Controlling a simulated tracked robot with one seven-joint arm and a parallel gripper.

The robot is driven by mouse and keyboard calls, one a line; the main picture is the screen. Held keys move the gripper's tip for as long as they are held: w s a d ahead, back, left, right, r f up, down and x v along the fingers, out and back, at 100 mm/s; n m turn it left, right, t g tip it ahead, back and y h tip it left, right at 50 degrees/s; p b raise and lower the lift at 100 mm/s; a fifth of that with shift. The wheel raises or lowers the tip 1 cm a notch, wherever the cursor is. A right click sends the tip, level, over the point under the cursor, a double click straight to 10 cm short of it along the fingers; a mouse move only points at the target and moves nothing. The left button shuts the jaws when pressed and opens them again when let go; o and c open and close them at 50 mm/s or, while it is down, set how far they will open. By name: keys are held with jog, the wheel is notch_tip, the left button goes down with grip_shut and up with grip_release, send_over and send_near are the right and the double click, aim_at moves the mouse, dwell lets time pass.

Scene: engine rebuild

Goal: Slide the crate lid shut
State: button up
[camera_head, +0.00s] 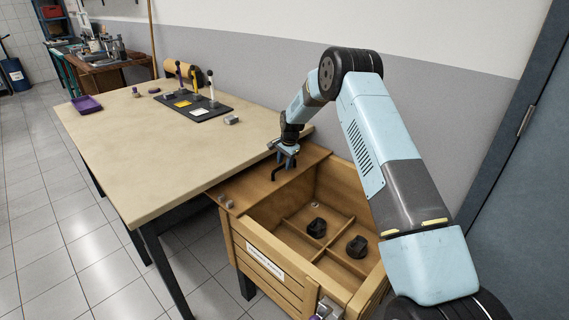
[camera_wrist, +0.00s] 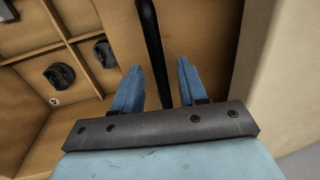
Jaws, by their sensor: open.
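The wooden crate (camera_head: 262,262) stands at the right end of the workbench, largely open on top. Its wooden lid (camera_head: 258,184) covers only the end of the crate toward the bench. A dark handle (camera_head: 276,173) stands on the lid. My gripper (camera_head: 287,158) is above the lid at this handle. In the wrist view my gripper (camera_wrist: 157,82) has its two blue fingers apart, with the black handle bar (camera_wrist: 155,55) running between them. I cannot tell whether either finger touches the bar.
Inside the crate's divided compartments lie two black parts, one nearer (camera_head: 357,246) and one farther (camera_head: 317,228). The workbench (camera_head: 130,150) holds a black tool mat (camera_head: 197,107) and a purple tray (camera_head: 87,104). A wall is behind and a blue door (camera_head: 520,190) is at right.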

jog(key=shift+f, duration=0.2)
jog(key=shift+c, duration=0.4)
grip_shut()
